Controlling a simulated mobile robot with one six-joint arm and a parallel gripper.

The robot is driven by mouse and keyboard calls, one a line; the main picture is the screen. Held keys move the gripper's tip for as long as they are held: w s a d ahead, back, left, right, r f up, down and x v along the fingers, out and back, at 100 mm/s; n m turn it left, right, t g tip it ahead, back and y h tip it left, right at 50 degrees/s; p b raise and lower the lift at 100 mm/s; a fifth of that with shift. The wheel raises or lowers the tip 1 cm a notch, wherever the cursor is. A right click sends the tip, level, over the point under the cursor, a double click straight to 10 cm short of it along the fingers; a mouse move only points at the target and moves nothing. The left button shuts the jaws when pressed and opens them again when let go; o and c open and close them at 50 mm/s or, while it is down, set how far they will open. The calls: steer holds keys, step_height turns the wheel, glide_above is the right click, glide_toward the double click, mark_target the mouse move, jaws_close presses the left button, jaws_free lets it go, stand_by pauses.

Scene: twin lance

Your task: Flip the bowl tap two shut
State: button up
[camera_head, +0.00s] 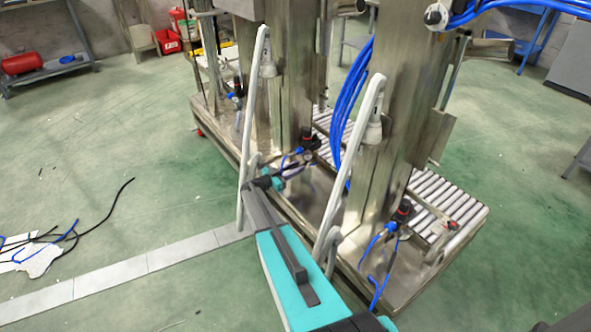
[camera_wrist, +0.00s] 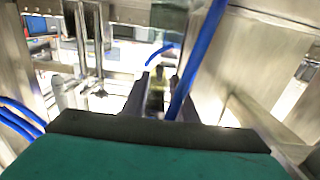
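Small dark air-service units with blue hoses sit at the foot of the steel machine. The middle unit (camera_head: 309,143) is just beyond my gripper (camera_head: 287,172). Another unit (camera_head: 403,211) is at the right and one more (camera_head: 237,88) is at the back left. In the wrist view a small yellowish bowl (camera_wrist: 160,78) shows straight ahead, partly behind a blue hose (camera_wrist: 200,55). Dark finger-like parts flank it, but the finger gap is unclear. I cannot make out the tap lever, its position, or any contact with it.
Pale grey curved bars (camera_head: 350,150) rise close on both sides of my arm. Steel columns (camera_head: 385,110) and blue hose bundles (camera_head: 350,100) stand near. A roller conveyor (camera_head: 440,205) lies to the right. Open green floor (camera_head: 120,130) is at the left.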

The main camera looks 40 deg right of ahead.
steer(key=shift+a, duration=0.1)
steer(key=w+a, duration=0.1)
steer(key=a, duration=1.2)
steer(key=shift+w+a, duration=0.3)
stand_by(0.4)
